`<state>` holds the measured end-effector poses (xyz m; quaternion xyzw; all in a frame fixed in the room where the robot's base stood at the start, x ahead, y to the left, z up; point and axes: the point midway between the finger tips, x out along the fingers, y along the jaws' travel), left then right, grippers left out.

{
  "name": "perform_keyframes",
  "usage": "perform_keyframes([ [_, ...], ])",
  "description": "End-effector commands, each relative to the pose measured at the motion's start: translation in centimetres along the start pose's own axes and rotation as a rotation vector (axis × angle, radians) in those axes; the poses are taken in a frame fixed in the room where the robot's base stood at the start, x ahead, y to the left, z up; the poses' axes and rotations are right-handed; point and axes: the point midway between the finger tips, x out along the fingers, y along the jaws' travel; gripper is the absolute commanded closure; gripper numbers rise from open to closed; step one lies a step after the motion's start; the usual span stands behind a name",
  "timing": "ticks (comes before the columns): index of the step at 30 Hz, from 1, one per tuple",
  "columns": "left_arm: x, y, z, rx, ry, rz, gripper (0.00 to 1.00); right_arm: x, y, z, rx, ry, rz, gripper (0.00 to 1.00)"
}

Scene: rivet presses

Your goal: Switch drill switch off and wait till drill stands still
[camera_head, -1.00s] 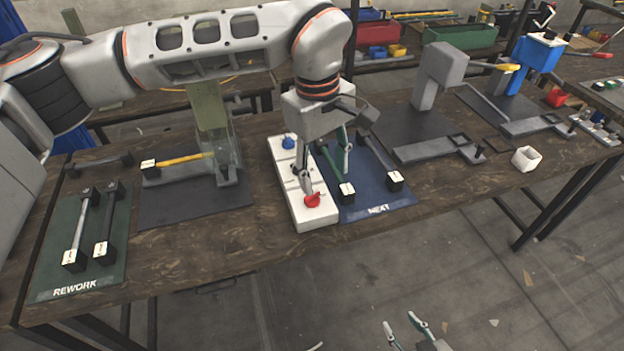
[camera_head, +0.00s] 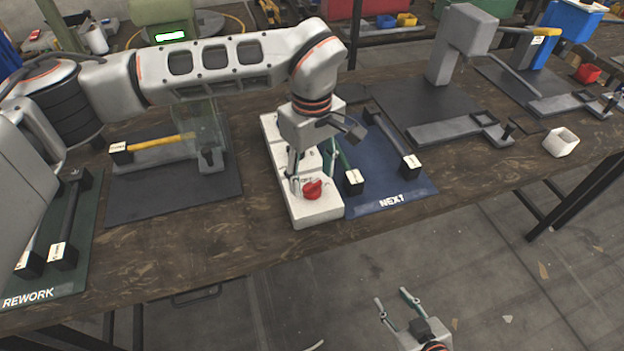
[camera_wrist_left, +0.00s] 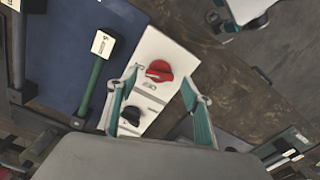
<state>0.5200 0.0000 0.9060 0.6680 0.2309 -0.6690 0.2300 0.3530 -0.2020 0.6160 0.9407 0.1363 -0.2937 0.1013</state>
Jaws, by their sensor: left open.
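A white switch box (camera_head: 318,212) lies on the bench with a red knob (camera_head: 312,189) near its front end. The wrist view shows the red knob (camera_wrist_left: 159,70) and a black knob (camera_wrist_left: 130,117) on the box. My left gripper (camera_head: 314,180) is open and points down over the box. In the wrist view my left gripper (camera_wrist_left: 164,82) has its two fingers apart, one on each side of the red knob; contact cannot be told. A green machine (camera_head: 165,14) with a lit display is partly hidden by my left arm. My right gripper (camera_head: 393,297) is open and empty, away from the bench.
A blue NEXT mat (camera_head: 395,187) with black-ended parts lies right beside the box. A transparent guard (camera_head: 200,125) and a fixture with a yellow handle (camera_head: 165,142) stand to the left. A grey press (camera_head: 460,45) stands further right. The front bench strip is clear.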

Motion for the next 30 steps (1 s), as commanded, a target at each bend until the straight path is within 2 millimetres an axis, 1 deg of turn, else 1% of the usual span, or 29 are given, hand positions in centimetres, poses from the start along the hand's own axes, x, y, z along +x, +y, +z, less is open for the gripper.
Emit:
perform_keyframes([
  [1, 0.7, 0.0, 0.1, 0.000, -0.003, -0.001, 0.50, 0.1, 0.1, -0.1, -0.001, 0.001, 0.001, 0.60],
  [6, 2.0, 0.0, 0.1, 0.000, -0.002, 0.000, 0.50, 0.1, 0.2, -0.1, -0.002, 0.002, 0.002, 0.60],
  [15, 2.3, 0.1, 0.0, 0.001, 0.000, 0.001, 0.50, 0.1, 0.2, 0.0, -0.002, 0.001, 0.003, 0.60],
  [16, 2.3, 0.1, 0.0, 0.001, 0.000, 0.001, 0.53, 0.1, 0.2, 0.0, -0.002, 0.001, 0.003, 0.60],
  [17, 2.3, 0.1, 0.0, 0.001, 0.000, 0.001, 0.60, 0.1, 0.2, 0.0, -0.002, 0.001, 0.003, 0.60],
  [18, 2.3, 0.0, 0.0, 0.001, 0.000, 0.001, 0.71, 0.1, 0.2, 0.0, -0.002, 0.001, 0.003, 0.60],
  [20, 2.3, 0.0, 0.0, 0.001, 0.000, 0.001, 0.86, 0.1, 0.2, 0.0, -0.002, 0.001, 0.003, 0.60],
  [21, 2.3, 0.0, 0.0, 0.001, 0.000, 0.001, 0.89, 0.1, 0.2, 0.0, -0.002, 0.001, 0.003, 0.60],
  [30, 2.2, 0.0, 0.0, -0.020, -0.001, 0.001, 0.89, 0.1, 0.2, -0.1, -0.002, 0.001, 0.003, 0.60],
])
